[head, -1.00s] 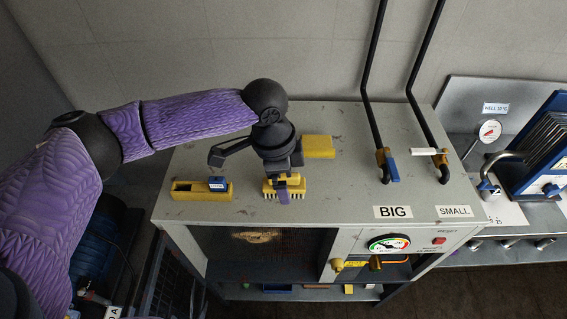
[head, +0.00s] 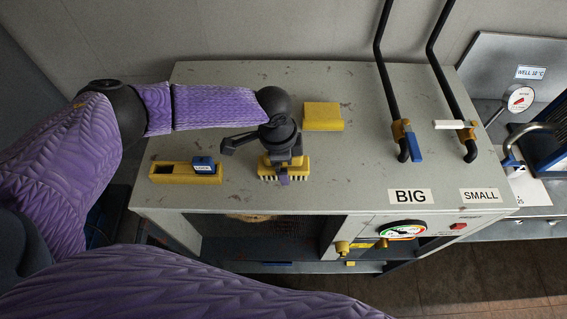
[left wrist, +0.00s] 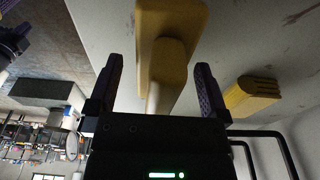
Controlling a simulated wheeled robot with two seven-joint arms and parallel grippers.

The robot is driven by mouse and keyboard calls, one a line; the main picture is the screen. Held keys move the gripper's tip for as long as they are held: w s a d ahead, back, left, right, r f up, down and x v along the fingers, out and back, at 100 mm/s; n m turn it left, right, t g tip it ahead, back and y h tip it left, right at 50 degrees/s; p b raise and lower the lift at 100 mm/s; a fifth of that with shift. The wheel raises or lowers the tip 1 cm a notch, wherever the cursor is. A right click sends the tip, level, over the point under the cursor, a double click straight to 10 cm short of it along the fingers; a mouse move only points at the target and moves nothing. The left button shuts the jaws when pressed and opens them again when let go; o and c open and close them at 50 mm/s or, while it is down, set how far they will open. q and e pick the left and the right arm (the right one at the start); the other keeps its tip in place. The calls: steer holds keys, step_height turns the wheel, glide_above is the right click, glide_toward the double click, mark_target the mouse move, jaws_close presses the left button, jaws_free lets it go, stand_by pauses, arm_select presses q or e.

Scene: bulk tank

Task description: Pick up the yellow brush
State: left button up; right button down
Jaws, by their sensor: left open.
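The yellow brush (head: 272,173), with pale bristles along its front edge, lies on the grey cabinet top, partly hidden under my left gripper (head: 285,172). In the left wrist view the yellow brush (left wrist: 170,22) lies between and beyond the two dark fingers of my left gripper (left wrist: 158,75). The fingers are apart, one on each side of it, and gaps show between them and the brush. I cannot tell how near the fingertips are to the cabinet top. My right gripper is not in view.
A yellow holder (head: 170,178) with a blue label block (head: 204,165) is left of the brush. A yellow block (head: 323,117) lies behind it. Black pipes with blue (head: 415,147) and white (head: 449,124) valve levers rise at the right. The cabinet top (head: 345,185) is clear between.

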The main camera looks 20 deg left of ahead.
arm_select(q)
jaws_close()
step_height(320, 180, up, 10)
steer(key=shift+r+p, duration=0.1)
steer(key=shift+p, duration=0.3)
stand_by(0.3)
